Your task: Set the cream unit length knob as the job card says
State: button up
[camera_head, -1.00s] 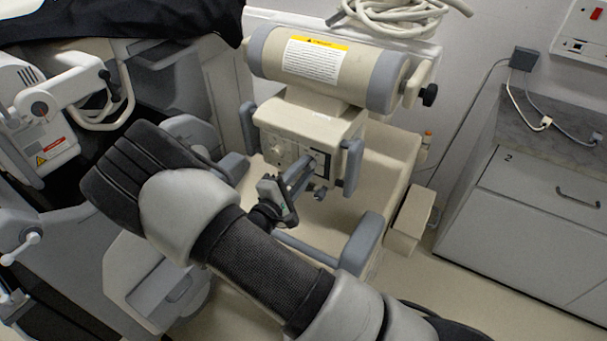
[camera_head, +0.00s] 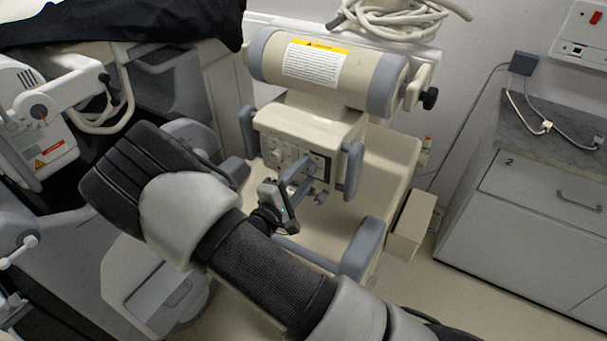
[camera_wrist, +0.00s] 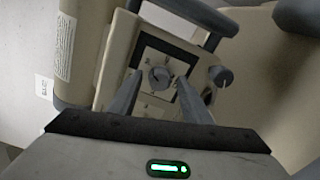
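The cream unit (camera_head: 306,124) is a cream housing under a cream cylinder with grey end bands. In the wrist view its front panel (camera_wrist: 143,48) carries a round grey knob (camera_wrist: 160,77) in a dark square frame. My gripper (camera_wrist: 159,75) faces this panel with its two fingers apart, one on each side of the knob in the picture. I cannot tell whether the fingers touch the knob. In the head view my gripper (camera_head: 308,166) is in front of the panel and hides part of it. The knob's setting is too small to read. I see no readable job card.
A dark knob (camera_wrist: 220,75) sticks out to the right of the framed one. Grey handles (camera_head: 353,170) flank the housing. A grey cart (camera_head: 540,210) marked 2 stands at right. Another cream-and-grey device (camera_head: 45,120) is at left. A label (camera_head: 314,63) with a yellow header is on the cylinder.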

jog(key=v, duration=1.7)
jog(key=shift+s+a, duration=0.2)
jog(key=s+d+r+m+g+p, duration=0.25)
jog(key=d+r+m+g, duration=0.25)
jog(key=d+r+g, duration=0.3)
jog(key=s+d+r+m+g+p, duration=0.25)
jog(key=d+r+m+g, duration=0.3)
jog(key=d+r, duration=0.35)
jog(key=s+d+r+m+t+y+p, duration=0.1)
jog(key=s+r+m+t+y+p, duration=0.1)
jog(key=r+y, duration=0.3)
jog(key=s+d+r+m+t+y+p, duration=0.2)
jog(key=s+r+y, duration=0.2)
jog(key=r, duration=0.7)
jog(key=shift+s+d+y+p, duration=0.25)
jog(key=shift+s+y+p, duration=0.15)
jog(key=shift+s, duration=0.15)
jog(key=shift+a, duration=0.1)
